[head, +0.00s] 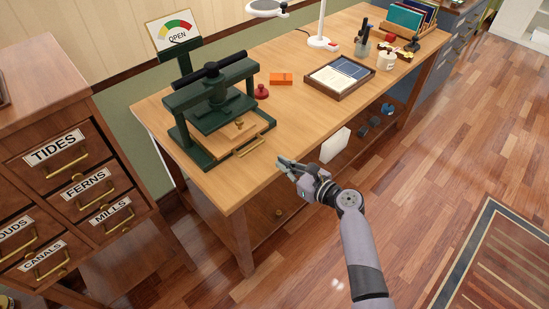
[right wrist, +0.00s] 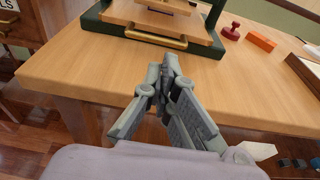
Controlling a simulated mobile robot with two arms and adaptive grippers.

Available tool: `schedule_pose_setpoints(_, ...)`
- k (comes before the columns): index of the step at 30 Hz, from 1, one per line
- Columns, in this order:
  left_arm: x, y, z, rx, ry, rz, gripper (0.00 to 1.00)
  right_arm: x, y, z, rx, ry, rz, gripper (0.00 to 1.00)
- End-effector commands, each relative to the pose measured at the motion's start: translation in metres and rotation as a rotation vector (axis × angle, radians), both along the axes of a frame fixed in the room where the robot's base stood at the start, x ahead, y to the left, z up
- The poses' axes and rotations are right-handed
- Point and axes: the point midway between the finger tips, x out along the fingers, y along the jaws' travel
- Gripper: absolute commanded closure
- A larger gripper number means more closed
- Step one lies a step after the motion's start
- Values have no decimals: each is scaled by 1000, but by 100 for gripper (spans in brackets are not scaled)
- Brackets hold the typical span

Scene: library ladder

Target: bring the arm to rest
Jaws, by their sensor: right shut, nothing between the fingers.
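My right gripper (head: 283,163) is shut and empty. It hangs in the air just off the front edge of the wooden workbench (head: 223,186), with my right arm coming up from the bottom of the head view. In the right wrist view the gripper (right wrist: 165,68) shows its fingers together, below the brass handle of the press. My left gripper is not in view.
A green book press (head: 188,141) with a brass handle (head: 249,147) stands near the bench's front edge. A red stamp (head: 261,91), an orange block (head: 281,79) and a document tray (head: 370,82) lie beyond. A labelled drawer cabinet (head: 112,150) stands left.

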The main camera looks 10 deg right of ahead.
Motion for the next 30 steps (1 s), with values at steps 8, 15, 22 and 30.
schedule_pose_setpoints(8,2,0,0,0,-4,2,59,-24,-18,5,0,2,1,100)
schedule_pose_setpoints(15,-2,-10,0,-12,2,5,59,-27,-20,0,-19,4,3,100)
schedule_pose_setpoints(22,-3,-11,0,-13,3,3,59,-59,-26,-107,-385,25,71,100)
schedule_pose_setpoints(30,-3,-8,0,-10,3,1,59,-174,-56,-280,-1080,-14,464,100)
